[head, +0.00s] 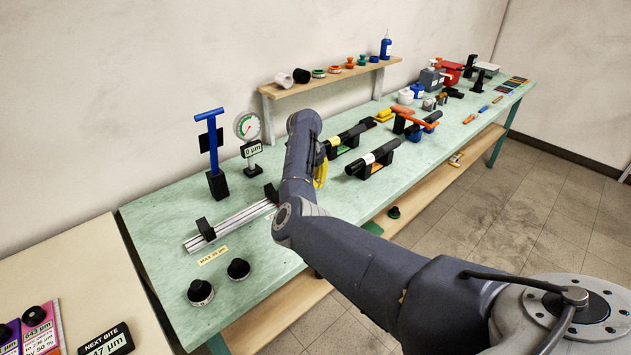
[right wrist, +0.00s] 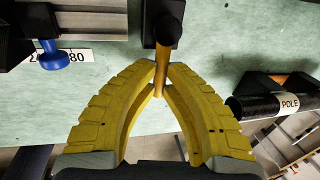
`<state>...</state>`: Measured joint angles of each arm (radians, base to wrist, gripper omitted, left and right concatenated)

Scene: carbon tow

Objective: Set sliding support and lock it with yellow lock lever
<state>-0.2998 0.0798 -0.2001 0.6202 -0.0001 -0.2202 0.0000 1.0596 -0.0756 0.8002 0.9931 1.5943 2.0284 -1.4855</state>
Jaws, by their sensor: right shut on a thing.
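In the right wrist view, the yellow fingers of my right gripper (right wrist: 160,85) are closed on the yellow lock lever (right wrist: 162,62). The lever comes out of a dark support block (right wrist: 157,18) at the top of that view; the block's upper part is cut off. In the head view, my right gripper (head: 320,174) is mostly hidden behind my own arm. A silver rail (head: 232,223) lies on the bench with black supports (head: 205,229) on it. My arm covers the rail's far end, so the lever does not show there. My left gripper is not in view.
A blue knob (right wrist: 50,53) and a number strip (right wrist: 77,55) are left of the lever. A black pole (right wrist: 255,107) lies in a holder to the right. A dial gauge (head: 247,126) and blue-handled stand (head: 216,160) rise behind the rail. Two black knobs (head: 238,268) sit in front.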

